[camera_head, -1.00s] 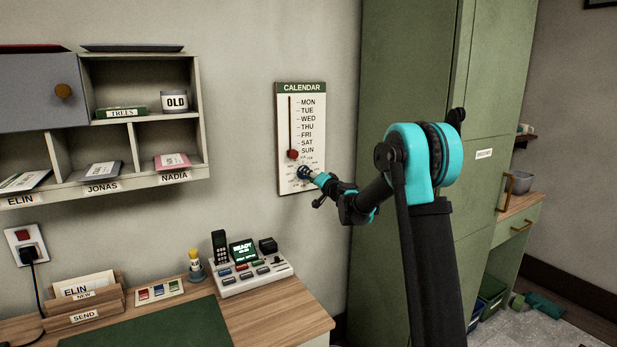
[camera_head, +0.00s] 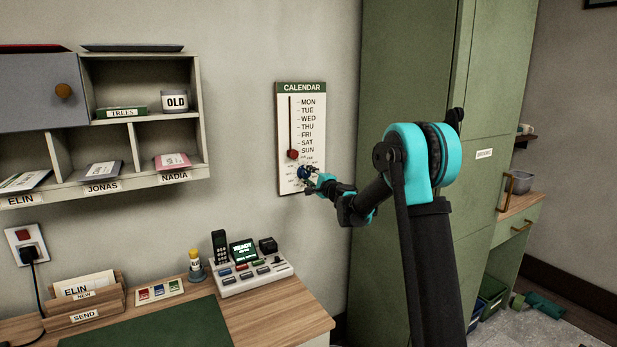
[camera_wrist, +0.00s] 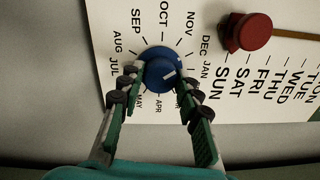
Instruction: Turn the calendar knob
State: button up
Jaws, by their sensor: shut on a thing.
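The calendar board (camera_head: 286,120) hangs on the wall, white with a green header, with day names along a slot. A red slider knob (camera_head: 293,154) sits at the slot's lower end by SUN; it also shows in the wrist view (camera_wrist: 246,32). The blue calendar knob (camera_wrist: 163,70) is below it, ringed by month names, with a white pointer line. In the wrist view the line points toward the right, roughly between JAN and the partly hidden months. My gripper (camera_wrist: 156,90) is shut on the blue knob, a finger on each side. The fingers hide some months.
A tall green cabinet (camera_head: 410,70) stands right of the board. Below left is a wooden desk (camera_head: 310,318) with a button console (camera_head: 252,278). Letter shelves (camera_head: 150,178) hang on the wall at left.

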jog(key=shift+m, duration=0.7)
jog(key=o, duration=1.2)
jog(key=shift+c, duration=0.2)
jog(key=v, duration=1.2)
jog(key=shift+f, duration=0.1)
